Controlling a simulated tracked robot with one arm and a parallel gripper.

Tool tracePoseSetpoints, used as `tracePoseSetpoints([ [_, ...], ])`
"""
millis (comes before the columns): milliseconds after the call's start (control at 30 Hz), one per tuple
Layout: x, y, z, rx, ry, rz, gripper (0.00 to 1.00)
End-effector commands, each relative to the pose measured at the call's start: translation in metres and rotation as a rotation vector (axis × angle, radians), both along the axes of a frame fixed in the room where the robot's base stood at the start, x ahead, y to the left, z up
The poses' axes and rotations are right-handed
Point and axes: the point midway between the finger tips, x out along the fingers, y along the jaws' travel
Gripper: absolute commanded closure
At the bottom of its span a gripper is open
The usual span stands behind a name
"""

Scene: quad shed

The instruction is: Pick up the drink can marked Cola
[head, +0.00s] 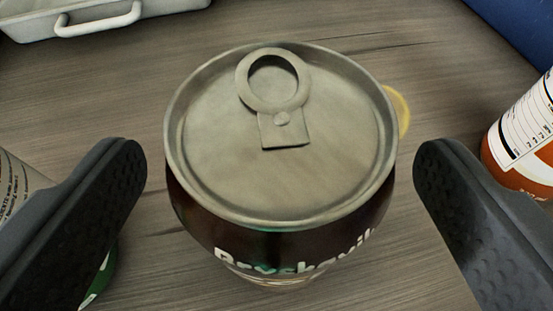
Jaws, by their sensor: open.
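A dark drink can (285,246) with a grey metal lid and pull tab stands upright in the middle of the head view, seen from above. Pale lettering on its side is only partly visible and seems to start with "R"; I cannot read the word Cola on it. My gripper (279,160) is open, with one dark finger to the left of the can and one to the right. Gaps show between the can and both fingers, and nothing is held. The can's lower part is mostly hidden under its rim.
A silver and green container (20,184) is partly behind my left finger. An orange and white container (525,145) stands at the right edge, close to my right finger. Something yellow (402,112) shows behind the can. A pale handled tray (165,8) lies at the back left on the wooden surface (420,55).

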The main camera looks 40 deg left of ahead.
Motion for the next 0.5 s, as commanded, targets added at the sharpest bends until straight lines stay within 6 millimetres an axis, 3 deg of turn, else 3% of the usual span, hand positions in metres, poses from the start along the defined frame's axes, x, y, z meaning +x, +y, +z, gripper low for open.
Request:
tracePoseSetpoints([
  [300, 0.028, 0.021, -0.016, 0.0, 0.001, 0.0, 0.15],
  [500, 0.031, 0.022, -0.014, 0.001, 0.0, -0.001, 0.15],
])
